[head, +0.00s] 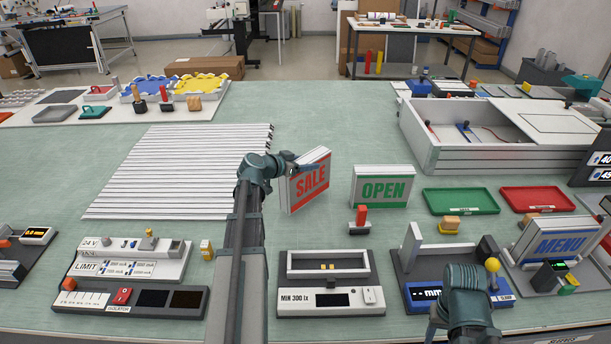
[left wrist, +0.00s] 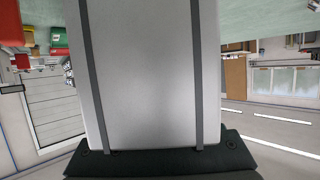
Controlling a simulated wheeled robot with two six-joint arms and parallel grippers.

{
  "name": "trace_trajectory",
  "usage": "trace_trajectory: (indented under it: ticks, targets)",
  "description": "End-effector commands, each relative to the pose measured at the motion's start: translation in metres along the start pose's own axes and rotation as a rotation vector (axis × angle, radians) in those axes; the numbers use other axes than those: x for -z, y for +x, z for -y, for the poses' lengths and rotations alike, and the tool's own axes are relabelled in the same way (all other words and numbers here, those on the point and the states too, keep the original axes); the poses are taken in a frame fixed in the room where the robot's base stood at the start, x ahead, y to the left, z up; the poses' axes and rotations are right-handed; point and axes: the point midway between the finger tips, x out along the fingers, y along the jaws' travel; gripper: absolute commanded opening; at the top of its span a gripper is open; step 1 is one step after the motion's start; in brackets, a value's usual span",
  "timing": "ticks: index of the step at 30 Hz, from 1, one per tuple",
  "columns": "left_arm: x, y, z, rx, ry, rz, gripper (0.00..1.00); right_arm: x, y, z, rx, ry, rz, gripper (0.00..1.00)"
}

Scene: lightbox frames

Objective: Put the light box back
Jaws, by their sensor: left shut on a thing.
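The SALE light box (head: 309,182), white with red lettering, is turned at an angle near the middle of the table. My left gripper (head: 300,167) is shut on its left edge. I cannot tell whether its bottom touches the table. In the left wrist view a plain grey panel (left wrist: 145,80), probably this box, fills the middle, with two dark strips along it. The OPEN light box (head: 384,187), green lettered, stands upright to its right.
A green tray (head: 460,201) and red tray (head: 537,199) lie right. A white slatted panel (head: 180,170) lies left; a large white box (head: 500,140) stands back right.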

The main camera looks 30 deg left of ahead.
Motion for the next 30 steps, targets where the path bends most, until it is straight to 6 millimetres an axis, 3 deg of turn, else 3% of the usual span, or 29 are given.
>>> trace_trajectory:
  ticks: [9,23,24,28,30]
  targets:
    - [-0.033,0.014,0.000,0.000,-0.001,-0.001,0.00,0.002,0.036,0.003,0.000,0.000,0.000,0.50]
    - [-0.037,0.015,0.000,0.000,-0.001,-0.001,0.00,0.002,0.040,0.004,0.000,0.000,0.000,0.50]
    - [-0.035,0.015,0.000,0.000,0.000,0.000,0.69,0.002,0.038,0.004,0.000,0.000,0.000,0.50]
    - [-0.035,0.015,0.000,0.000,0.000,0.000,0.92,0.002,0.038,0.004,0.000,0.000,0.000,0.50]
    - [-0.035,0.015,0.000,0.000,0.000,0.000,0.92,0.002,0.038,0.004,0.000,0.000,0.000,0.50]
